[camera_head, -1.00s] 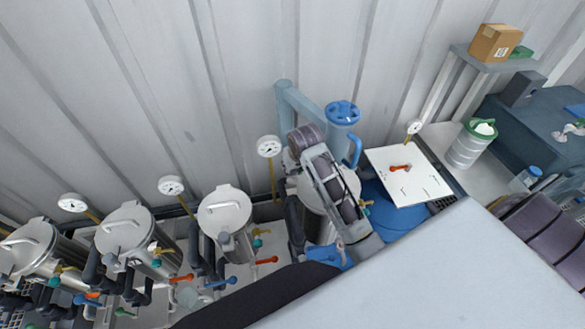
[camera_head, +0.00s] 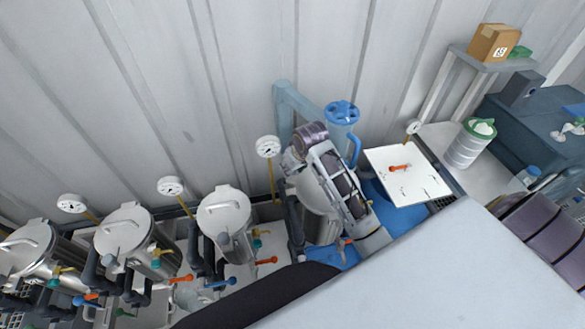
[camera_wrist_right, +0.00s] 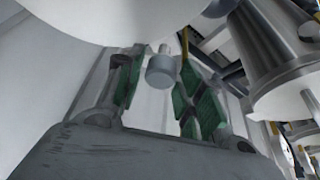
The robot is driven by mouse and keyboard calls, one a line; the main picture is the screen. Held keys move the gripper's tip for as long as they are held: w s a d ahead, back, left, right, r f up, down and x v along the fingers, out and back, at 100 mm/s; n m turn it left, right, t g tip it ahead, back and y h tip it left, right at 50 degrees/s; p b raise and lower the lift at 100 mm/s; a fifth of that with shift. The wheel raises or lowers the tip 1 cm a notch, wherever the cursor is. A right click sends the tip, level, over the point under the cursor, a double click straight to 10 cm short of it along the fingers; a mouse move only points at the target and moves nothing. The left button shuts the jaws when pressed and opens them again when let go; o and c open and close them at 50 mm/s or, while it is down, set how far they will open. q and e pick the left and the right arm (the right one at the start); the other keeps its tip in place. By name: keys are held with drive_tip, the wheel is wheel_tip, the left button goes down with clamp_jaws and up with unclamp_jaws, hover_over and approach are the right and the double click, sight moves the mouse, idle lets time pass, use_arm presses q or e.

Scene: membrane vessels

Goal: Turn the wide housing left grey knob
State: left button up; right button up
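In the right wrist view a small grey knob (camera_wrist_right: 161,70) shows between the two green-padded fingers of my right gripper (camera_wrist_right: 163,84). The fingers stand apart on either side of it; whether they touch it I cannot tell. A large pale rounded surface fills the top of that view. In the head view my right arm stretches over the steel vessel (camera_head: 318,226) near the middle and covers much of it. The gripper end and the knob are hidden there. My left gripper is in neither view.
Several lidded steel vessels (camera_head: 224,212) stand in a row at left, with gauges (camera_head: 171,187) and coloured valve handles (camera_head: 267,261) close by. A tall blue-capped filter (camera_head: 342,113) stands behind my arm. A white panel (camera_head: 408,185) lies to its right. The ribbed wall closes the back.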

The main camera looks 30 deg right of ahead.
drive_tip(key=v, duration=1.2)
idle(0.4)
drive_tip(key=shift+w, duration=0.1)
drive_tip(key=shift+o, duration=1.3)
drive_tip(key=shift+r, duration=0.1)
